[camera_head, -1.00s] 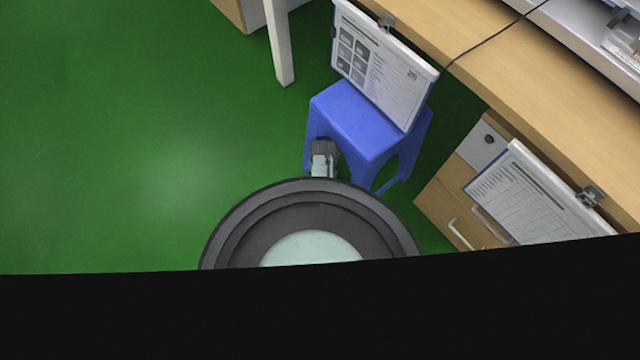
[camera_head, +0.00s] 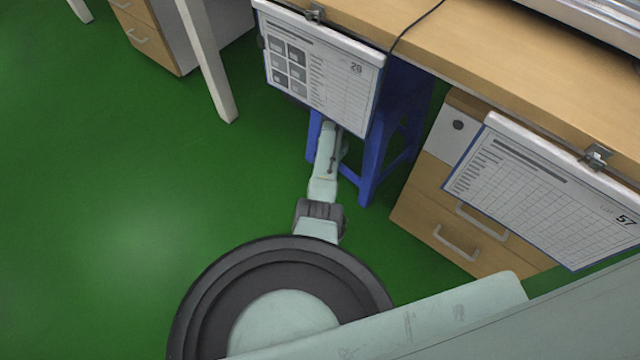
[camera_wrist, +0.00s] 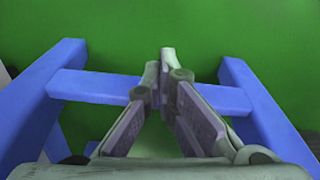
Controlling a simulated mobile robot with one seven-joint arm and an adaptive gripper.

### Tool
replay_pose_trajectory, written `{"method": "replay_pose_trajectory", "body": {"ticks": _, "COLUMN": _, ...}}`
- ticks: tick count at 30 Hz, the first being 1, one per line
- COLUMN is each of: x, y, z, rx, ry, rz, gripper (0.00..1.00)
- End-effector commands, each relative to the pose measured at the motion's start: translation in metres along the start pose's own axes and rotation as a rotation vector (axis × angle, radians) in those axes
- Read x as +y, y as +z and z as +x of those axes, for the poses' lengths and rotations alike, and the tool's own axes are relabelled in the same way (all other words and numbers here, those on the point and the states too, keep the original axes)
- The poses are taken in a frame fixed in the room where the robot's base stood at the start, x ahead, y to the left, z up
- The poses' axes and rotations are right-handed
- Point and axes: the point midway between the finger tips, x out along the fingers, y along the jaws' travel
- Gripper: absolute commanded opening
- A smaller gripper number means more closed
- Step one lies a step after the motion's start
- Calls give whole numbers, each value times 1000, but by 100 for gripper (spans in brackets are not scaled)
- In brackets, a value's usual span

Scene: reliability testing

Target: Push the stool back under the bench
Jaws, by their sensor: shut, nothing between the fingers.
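The blue stool (camera_head: 374,165) stands on the green floor at the edge of the wooden bench (camera_head: 470,50). Its seat is hidden in the head view by a hanging clipboard (camera_head: 315,75); some of its legs and rails show below and to the right. My arm reaches to the stool, and its end passes out of sight at the clipboard's lower edge. In the wrist view my gripper (camera_wrist: 159,66) is shut and empty, between two blue stool legs, with a blue crossbar (camera_wrist: 100,87) passing behind the fingers. I cannot tell whether the fingers touch the stool.
A wooden drawer cabinet (camera_head: 450,215) stands right of the stool under the bench. A second clipboard (camera_head: 548,190) hangs in front of it. A pale bench leg (camera_head: 208,65) stands to the left, with another drawer unit (camera_head: 150,35) beyond. The floor at left is clear.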

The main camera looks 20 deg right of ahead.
Motion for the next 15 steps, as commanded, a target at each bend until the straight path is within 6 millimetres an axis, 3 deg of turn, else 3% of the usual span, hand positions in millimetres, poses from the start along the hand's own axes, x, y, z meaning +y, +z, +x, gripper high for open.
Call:
{"method": "replay_pose_trajectory", "body": {"ticks": 1, "x": 0, "y": -10, "z": 6, "rx": 5, "ry": -2, "rz": 4, "gripper": 0}}
{"method": "replay_pose_trajectory", "body": {"ticks": 6, "x": 1, "y": -22, "z": 1, "rx": 3, "ry": -1, "rz": 2, "gripper": 0}}
{"method": "replay_pose_trajectory", "body": {"ticks": 15, "x": 1, "y": -22, "z": -1, "rx": 1, "ry": 0, "rz": 1, "gripper": 0}}
